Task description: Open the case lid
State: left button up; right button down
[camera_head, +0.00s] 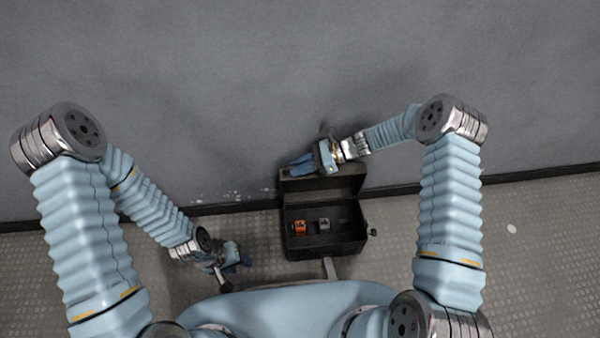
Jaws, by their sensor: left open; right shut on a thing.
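The dark case (290,245) stands on the floor near the wall. Its lid (345,185) is raised and leans up on the wall side, so the inside shows. My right gripper (298,166) is at the upper left edge of the lid, with its blue fingers shut on it. The exact contact is too small to see clearly. My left gripper (243,262) is low, left of the case and apart from it. It is open and looks empty.
Inside the case are an orange block (300,227) and a grey block (323,225). The grey wall (220,90) rises close behind the case. The patterned floor (540,260) is mostly clear to the right, with a small white spot on it.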

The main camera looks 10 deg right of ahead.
jog(key=shift+w, duration=0.1)
dwell(0.3)
jog(key=c, duration=1.4)
grip_release()
jog(key=shift+c, duration=0.2)
jog(key=v, duration=1.4)
jog(key=shift+a, duration=0.1)
jog(key=s+a+f+n+g+h+p, duration=0.1)
jog(key=s+a+f+n+h+p, duration=0.2)
jog(key=s+f, duration=0.4)
jog(key=s+a+f+n+t+h+p, duration=0.1)
jog(key=s+a+n+h, duration=0.1)
jog(key=s+n, duration=0.5)
jog(key=s+a+f+n+t+h, duration=0.1)
jog(key=s+a+n+h, duration=0.2)
jog(key=s+n, duration=0.4)
jog(key=s+h, duration=0.1)
jog(key=s, duration=0.3)
jog(key=shift+f+p, duration=0.35)
jog(key=shift+p, duration=0.05)
